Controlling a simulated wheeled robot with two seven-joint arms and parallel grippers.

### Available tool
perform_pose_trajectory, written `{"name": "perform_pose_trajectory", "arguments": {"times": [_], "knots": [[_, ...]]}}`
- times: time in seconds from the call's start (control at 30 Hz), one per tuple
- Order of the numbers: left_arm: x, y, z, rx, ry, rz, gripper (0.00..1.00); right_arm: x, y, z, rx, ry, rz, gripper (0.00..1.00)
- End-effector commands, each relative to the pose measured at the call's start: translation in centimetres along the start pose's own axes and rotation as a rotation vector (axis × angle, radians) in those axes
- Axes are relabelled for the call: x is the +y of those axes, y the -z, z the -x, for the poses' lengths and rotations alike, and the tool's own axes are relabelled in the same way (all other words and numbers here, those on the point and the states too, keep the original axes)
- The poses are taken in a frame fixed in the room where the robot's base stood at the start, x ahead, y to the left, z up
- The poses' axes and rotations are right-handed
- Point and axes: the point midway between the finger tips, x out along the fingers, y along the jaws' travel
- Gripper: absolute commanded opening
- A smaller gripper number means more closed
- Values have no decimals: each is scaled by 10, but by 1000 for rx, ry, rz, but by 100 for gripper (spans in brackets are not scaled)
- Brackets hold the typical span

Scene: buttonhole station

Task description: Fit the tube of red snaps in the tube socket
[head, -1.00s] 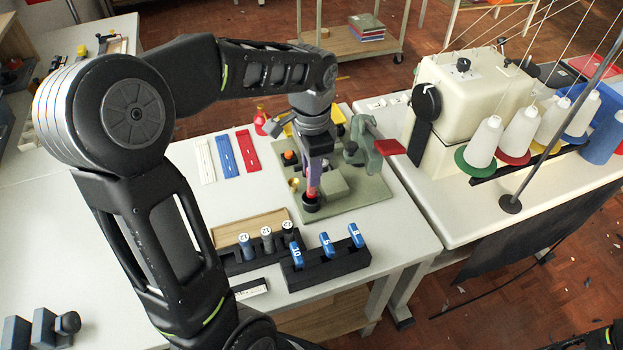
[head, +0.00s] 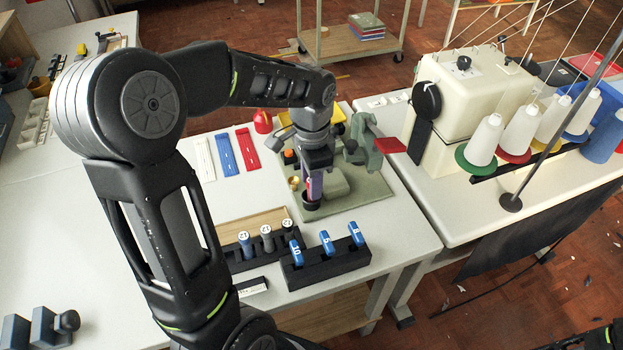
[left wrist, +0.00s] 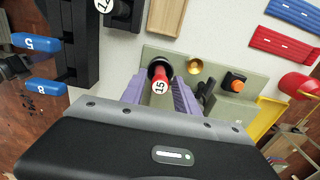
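The tube of red snaps (left wrist: 161,80), with a white end marked 15, stands upright between the purple fingers of my left gripper (left wrist: 160,92). In the head view the gripper (head: 313,192) points straight down, and a red strip of the tube (head: 309,187) shows beside a finger. The fingers appear shut on the tube. The black round tube socket (head: 311,204) is directly below; it also shows in the left wrist view (left wrist: 157,65). The tube's lower end is at or in the socket's mouth; how deep is hidden.
The socket is on a green base plate (head: 372,193) with a brass cup (left wrist: 195,66), an orange-topped part (left wrist: 235,82) and a green press with a red handle (head: 390,145). Black racks of marked tubes (head: 262,262) and blue tags (head: 330,266) stand in front. A sewing machine (head: 470,100) is at right.

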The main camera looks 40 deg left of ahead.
Motion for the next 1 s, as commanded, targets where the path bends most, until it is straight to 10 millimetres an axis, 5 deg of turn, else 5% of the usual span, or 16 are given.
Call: {"name": "perform_pose_trajectory", "arguments": {"times": [0.5,1.0], "knots": [[-1,1,14,3,3,1,42,-2,0,4,0,0,0,36],[0,1,110,4,2,0,42,-2,0,4,0,0,0,36]]}}
